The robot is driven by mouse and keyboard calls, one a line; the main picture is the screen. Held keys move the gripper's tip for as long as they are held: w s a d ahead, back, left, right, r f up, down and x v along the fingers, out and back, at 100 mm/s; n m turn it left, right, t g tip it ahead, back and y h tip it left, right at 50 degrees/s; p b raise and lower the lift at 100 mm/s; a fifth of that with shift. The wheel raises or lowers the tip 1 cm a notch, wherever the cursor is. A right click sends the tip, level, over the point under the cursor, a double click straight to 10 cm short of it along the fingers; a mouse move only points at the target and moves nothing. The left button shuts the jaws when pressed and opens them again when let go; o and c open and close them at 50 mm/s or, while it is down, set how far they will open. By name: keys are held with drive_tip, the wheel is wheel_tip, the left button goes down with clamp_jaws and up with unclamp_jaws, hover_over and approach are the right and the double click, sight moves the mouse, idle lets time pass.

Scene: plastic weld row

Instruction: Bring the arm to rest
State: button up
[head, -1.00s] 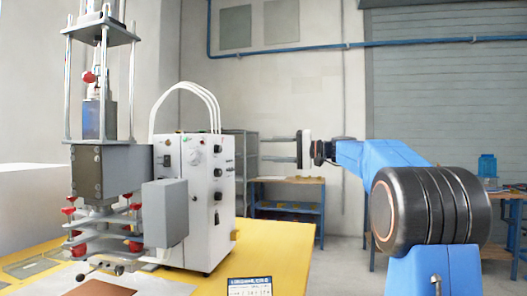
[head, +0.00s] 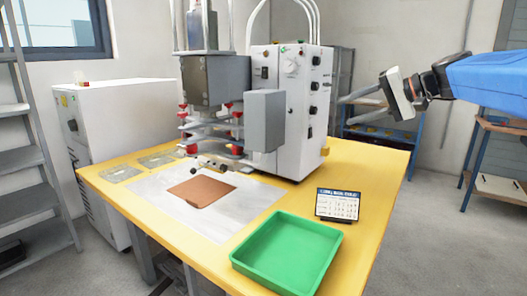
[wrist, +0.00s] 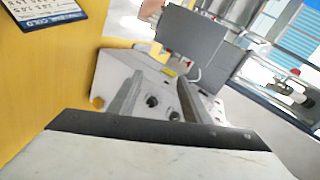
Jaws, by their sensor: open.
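My gripper (head: 345,110) is at the right of the head view, at the end of my blue arm. Its two fingers point left and stand apart, with nothing between them. In the wrist view the two open fingers (wrist: 160,82) reach away from the camera, with the white control cabinet beyond them. In the head view the gripper appears to the right of the white cabinet (head: 313,75) and above the table's right end. It touches nothing that I can see.
The yellow table (head: 375,165) carries the welding press (head: 215,80), a brown sheet (head: 200,190), an empty green tray (head: 287,250) and a small sign (head: 338,205). A white unit (head: 125,125) and a ladder (head: 30,130) stand left. Open floor lies right of the table.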

drive_tip(key=s+a+f+n+g+h, duration=0.25)
drive_tip(key=s+f+h, duration=0.25)
drive_tip(key=s+f, duration=1.35)
drive_tip(key=s+d+f+n+h, duration=0.1)
drive_tip(key=s+d+f+h, duration=0.1)
drive_tip(key=s+f, duration=0.5)
drive_tip(key=s+d+f+h, duration=0.3)
drive_tip(key=s+f, duration=0.5)
drive_tip(key=s, duration=0.1)
drive_tip(key=shift+s+d+f+n, duration=0.2)
drive_tip(key=shift+d+n, duration=0.1)
drive_tip(key=shift+n, duration=0.05)
drive_tip(key=shift+g, duration=0.25)
